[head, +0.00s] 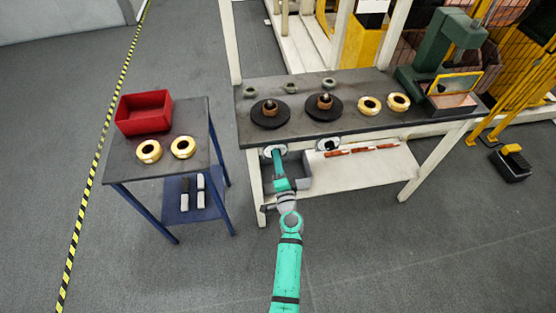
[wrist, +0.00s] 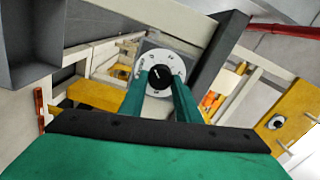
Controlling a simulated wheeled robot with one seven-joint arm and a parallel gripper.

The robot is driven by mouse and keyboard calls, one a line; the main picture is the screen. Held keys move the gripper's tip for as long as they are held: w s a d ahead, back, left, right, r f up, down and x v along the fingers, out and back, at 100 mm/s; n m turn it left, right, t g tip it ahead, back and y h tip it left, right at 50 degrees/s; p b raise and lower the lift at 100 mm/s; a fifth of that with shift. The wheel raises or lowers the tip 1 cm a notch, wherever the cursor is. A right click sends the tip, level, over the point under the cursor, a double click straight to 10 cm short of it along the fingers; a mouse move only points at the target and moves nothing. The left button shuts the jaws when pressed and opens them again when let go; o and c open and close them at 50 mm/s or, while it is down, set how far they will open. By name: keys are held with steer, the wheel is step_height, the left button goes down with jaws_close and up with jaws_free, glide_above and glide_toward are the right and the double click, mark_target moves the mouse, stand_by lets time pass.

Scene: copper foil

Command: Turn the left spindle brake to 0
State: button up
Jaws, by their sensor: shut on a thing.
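The left spindle brake is a round white dial (wrist: 162,58) with a black knob (wrist: 155,82) in its middle, in the centre of the wrist view. Small dark marks ring the dial; I cannot read the set value for sure. My gripper (wrist: 161,78) has its two green fingers on either side of the knob, shut on it. In the head view the left dial (head: 267,151) is on the front of the bench below the left spindle (head: 270,113), partly hidden by my gripper (head: 277,152). The right brake dial (head: 328,144) is further right, below the right spindle (head: 323,106).
The dark bench top (head: 300,133) carries copper-coloured coils, yellow rings (head: 369,105) and a green press (head: 440,45). A grey bin (head: 298,172) sits below the bench edge, close to my gripper. A side table (head: 125,168) with a red box (head: 144,112) stands left.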

stand_by(0.3)
steer(key=o, duration=1.1)
steer(key=s, duration=0.3)
steer(key=s+d, duration=0.1)
steer(key=s, duration=0.6)
steer(key=shift+s+d, duration=0.3)
steer(key=shift+s, duration=0.05)
